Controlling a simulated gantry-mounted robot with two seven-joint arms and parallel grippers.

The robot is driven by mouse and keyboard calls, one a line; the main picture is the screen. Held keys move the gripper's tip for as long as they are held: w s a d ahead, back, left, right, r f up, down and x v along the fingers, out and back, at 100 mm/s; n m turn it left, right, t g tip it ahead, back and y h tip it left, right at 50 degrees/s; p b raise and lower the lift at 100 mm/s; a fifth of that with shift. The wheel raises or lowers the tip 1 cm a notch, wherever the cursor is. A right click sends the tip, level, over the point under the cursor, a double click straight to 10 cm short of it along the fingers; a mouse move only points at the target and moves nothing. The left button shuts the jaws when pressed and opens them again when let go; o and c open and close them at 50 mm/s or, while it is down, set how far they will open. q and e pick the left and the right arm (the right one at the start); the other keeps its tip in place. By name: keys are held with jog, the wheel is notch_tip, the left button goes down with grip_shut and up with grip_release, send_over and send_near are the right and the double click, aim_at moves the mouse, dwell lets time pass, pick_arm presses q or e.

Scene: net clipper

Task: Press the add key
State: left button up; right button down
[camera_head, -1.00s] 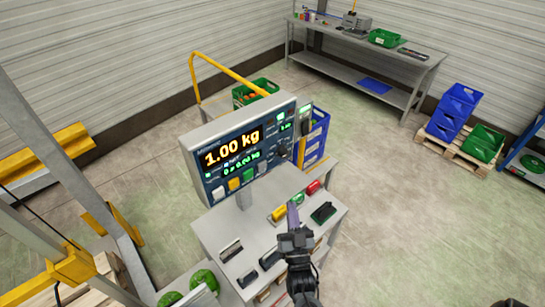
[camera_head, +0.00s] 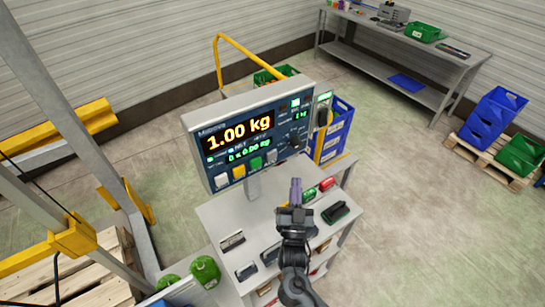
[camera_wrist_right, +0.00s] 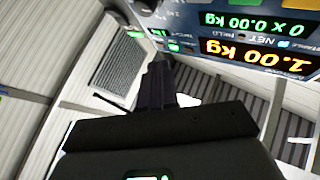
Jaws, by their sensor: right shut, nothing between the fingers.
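The scale's display panel (camera_head: 250,138) stands upright on the grey cabinet, reading 1.00 kg and 0 x 0.00 kg. Along its lower edge are a white key (camera_head: 221,181), a yellow key (camera_head: 239,172), a green key (camera_head: 255,163) and a grey key (camera_head: 271,156). Their labels are too small to read, so I cannot tell which is the add key. My right gripper (camera_head: 296,183) is shut and empty, in front of the panel's lower right and apart from the keys. In the right wrist view its fingers (camera_wrist_right: 155,85) point towards the upside-down panel (camera_wrist_right: 260,40). My left gripper is not in view.
On the cabinet top (camera_head: 222,215) are a green button (camera_head: 309,195), a red button (camera_head: 327,184) and a black device (camera_head: 335,212). Blue crates (camera_head: 335,130) stand behind the panel. Open floor (camera_head: 420,210) lies to the right.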

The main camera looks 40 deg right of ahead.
jog(key=b, duration=0.4)
send_near(277, 150)
jog(key=shift+s+d+x, duration=0.25)
jog(key=shift+s+x, duration=0.05)
jog(key=shift+x, duration=1.9)
jog(key=shift+r, duration=0.1)
jog(key=shift+w, duration=0.1)
jog(key=shift+w+b, duration=0.35)
jog(key=shift+b, duration=0.05)
dwell(0.4)
